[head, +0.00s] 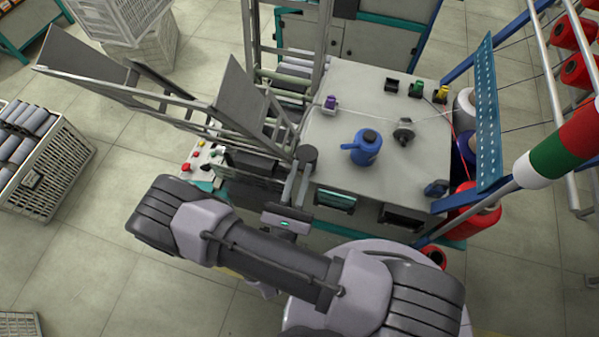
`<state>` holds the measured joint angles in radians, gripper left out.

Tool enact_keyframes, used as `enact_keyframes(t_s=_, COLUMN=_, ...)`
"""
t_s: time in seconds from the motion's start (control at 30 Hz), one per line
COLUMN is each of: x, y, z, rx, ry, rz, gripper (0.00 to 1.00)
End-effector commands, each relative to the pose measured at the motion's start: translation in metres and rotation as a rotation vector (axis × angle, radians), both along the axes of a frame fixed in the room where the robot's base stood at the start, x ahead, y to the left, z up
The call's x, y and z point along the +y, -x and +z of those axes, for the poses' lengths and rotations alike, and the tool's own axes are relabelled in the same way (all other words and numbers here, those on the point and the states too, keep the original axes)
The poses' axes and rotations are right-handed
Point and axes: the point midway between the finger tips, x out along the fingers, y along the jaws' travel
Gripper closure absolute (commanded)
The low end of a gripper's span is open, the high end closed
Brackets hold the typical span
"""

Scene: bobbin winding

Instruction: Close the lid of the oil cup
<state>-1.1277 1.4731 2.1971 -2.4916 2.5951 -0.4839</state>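A blue can (366,150) with a spout at its left and a dark round cap on top stands upright on the pale machine top. I cannot tell for sure whether this is the oil cup. A small dark grey round part (308,153) sits at the machine top's left front edge; whether it is a lid is too small to tell.
The machine top (350,90) also holds a dark spindle-like part (403,132), a purple piece (330,102) and small black, green and yellow clips at the back. A blue perforated bar (487,115) rises at the right. A control box with a red button (186,167) stands at left.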

Motion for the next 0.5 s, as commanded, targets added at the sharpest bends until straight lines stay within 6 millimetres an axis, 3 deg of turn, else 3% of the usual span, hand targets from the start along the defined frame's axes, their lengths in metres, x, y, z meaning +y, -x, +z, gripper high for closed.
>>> enact_keyframes(t_s=0.03, x=-0.0003, y=0.0000, z=0.0008, rx=-0.002, ry=-0.001, rz=-0.001, gripper=0.76)
enact_keyframes(t_s=0.1, x=-0.0003, y=0.0000, z=0.0007, rx=-0.002, ry=-0.001, rz=-0.001, gripper=0.62)
enact_keyframes(t_s=0.5, x=0.0035, y=0.0059, z=-0.0026, rx=0.000, ry=0.001, rz=0.004, gripper=0.62)
